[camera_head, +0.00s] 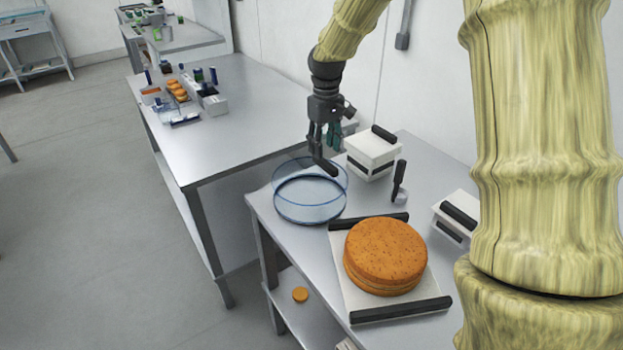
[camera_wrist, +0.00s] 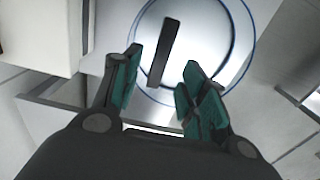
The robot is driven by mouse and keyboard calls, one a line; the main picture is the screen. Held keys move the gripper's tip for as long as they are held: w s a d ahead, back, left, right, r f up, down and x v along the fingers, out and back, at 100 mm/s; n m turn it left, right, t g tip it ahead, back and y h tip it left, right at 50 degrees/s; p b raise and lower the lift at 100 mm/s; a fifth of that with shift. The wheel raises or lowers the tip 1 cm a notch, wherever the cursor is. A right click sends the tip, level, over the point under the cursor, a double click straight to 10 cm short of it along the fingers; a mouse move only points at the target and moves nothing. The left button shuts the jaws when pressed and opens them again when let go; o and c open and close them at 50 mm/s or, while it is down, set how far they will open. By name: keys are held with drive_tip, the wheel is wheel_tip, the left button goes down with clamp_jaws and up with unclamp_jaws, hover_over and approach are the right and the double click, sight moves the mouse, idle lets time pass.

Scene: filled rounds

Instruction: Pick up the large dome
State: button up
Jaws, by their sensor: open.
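The large dome (camera_head: 296,207) is a clear, blue-rimmed round cover with a dark bar handle (camera_head: 325,167) on top. It stands at the left corner of the near table in the head view. My gripper (camera_head: 325,146) is just above the handle, its green-padded fingers apart. In the wrist view the dome's rim (camera_wrist: 254,38) shows beyond the fingers. The dark handle (camera_wrist: 165,50) appears between and ahead of the fingertips of my gripper (camera_wrist: 161,66). I cannot tell whether the fingers reach down around the handle.
A large orange-brown round cake (camera_head: 385,252) sits on a white tray (camera_head: 352,297) with dark handles, beside the dome. A white box (camera_head: 373,150) with a dark handle and a small dark-handled tool (camera_head: 399,180) stand behind.

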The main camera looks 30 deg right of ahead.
sight(325, 162)
drive_tip(key=shift+s+f+p, duration=0.3)
drive_tip(key=shift+f+p, duration=0.7)
drive_tip(key=shift+f, duration=1.55)
drive_tip(key=shift+f, duration=0.15)
clamp_jaws()
